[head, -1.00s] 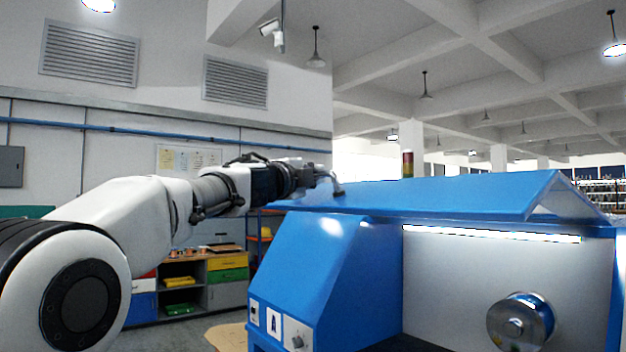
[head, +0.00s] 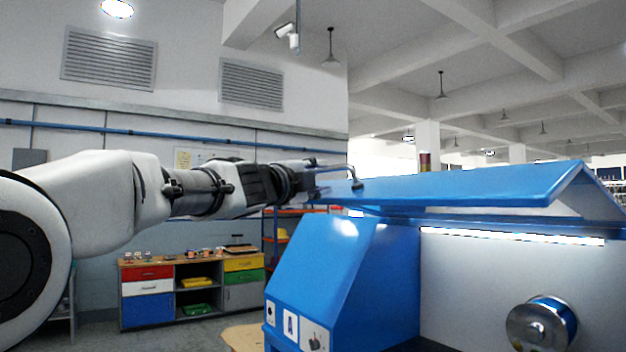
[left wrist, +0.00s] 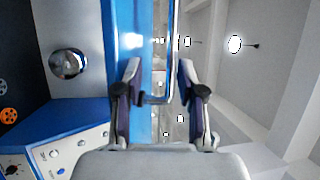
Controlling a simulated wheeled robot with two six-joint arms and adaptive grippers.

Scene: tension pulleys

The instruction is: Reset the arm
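The machine's long blue lid (head: 450,187) slopes above the blue housing (head: 325,255), its front edge clear of the lit strip. A thin metal handle (head: 357,183) is at its left end. My left gripper (head: 330,180) is at this left end, partly hidden in the head view. In the left wrist view my left gripper (left wrist: 159,68) has its fingers apart. The bent handle bar (left wrist: 156,99) shows between them; whether a finger touches it I cannot tell. My right gripper is in neither view.
The machine's grey inside wall bears a round metal pulley (head: 541,324), also seen in the left wrist view (left wrist: 68,64). A light strip (head: 512,236) runs under the lid. A cabinet with coloured drawers (head: 190,285) stands behind at left. Air above the lid is clear.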

